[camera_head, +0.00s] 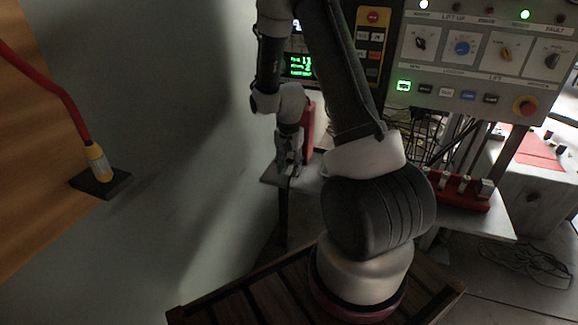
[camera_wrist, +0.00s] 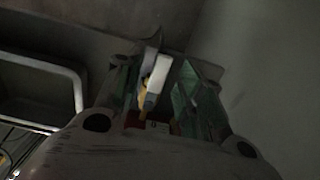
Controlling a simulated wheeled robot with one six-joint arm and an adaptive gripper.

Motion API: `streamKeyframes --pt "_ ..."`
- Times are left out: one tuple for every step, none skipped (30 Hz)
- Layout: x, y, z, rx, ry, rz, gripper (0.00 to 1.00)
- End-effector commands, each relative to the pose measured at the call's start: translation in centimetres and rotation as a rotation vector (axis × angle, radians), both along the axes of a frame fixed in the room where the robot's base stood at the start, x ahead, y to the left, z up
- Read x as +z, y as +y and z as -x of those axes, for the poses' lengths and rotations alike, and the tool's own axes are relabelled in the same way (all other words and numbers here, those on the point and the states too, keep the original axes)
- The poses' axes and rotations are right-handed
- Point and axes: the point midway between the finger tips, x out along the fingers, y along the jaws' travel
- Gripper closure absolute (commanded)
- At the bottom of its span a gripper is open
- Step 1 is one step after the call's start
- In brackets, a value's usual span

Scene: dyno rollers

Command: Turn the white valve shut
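In the wrist view my gripper (camera_wrist: 158,95) points away from the camera, with its two greenish fingers standing well apart. A small white piece (camera_wrist: 158,72), probably the white valve's handle, shows between the fingers. A yellow part (camera_wrist: 147,95) lies just below it, with a bit of red lower down. I cannot tell whether either finger touches the white piece. In the head view my gripper (camera_head: 288,165) points down beside the grey wall. The valve cannot be made out there, and my arm covers part of that area.
A control panel (camera_head: 478,62) with knobs and a red button stands at the upper right. A red cable with a yellow plug (camera_head: 99,163) hangs at the left wall. A grey basin-like recess (camera_wrist: 38,90) lies left in the wrist view. Loose wires (camera_head: 455,140) hang below the panel.

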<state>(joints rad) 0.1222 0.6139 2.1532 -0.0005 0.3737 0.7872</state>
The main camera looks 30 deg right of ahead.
Motion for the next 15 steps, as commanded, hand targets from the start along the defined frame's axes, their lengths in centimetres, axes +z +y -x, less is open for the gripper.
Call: streamKeyframes --pt "-0.06 0.0 0.0 0.0 0.0 0.0 0.62" --pt "-0.06 0.0 0.0 0.0 0.0 0.0 0.62" --pt "-0.05 0.0 0.0 0.0 0.0 0.0 0.62" --pt "-0.05 0.0 0.0 0.0 0.0 0.0 0.62" --pt "-0.04 0.0 0.0 0.0 0.0 0.0 0.62" --pt "-0.04 0.0 0.0 0.0 0.0 0.0 0.62" --pt "-0.04 0.0 0.0 0.0 0.0 0.0 0.67" --pt "-0.03 0.0 0.0 0.0 0.0 0.0 0.73" --pt "-0.03 0.01 0.01 0.0 0.0 0.0 0.8" --pt "-0.03 0.0 0.0 0.0 0.0 0.0 0.85" --pt "-0.03 -0.01 0.01 0.0 0.0 0.0 0.91" --pt "-0.03 0.0 0.01 0.0 0.0 0.0 0.98" --pt "-0.02 0.0 0.01 0.0 0.0 0.0 1.0" --pt "-0.02 0.01 0.01 0.001 0.0 0.0 1.0" --pt "-0.02 0.0 0.0 0.001 0.0 0.0 1.0"
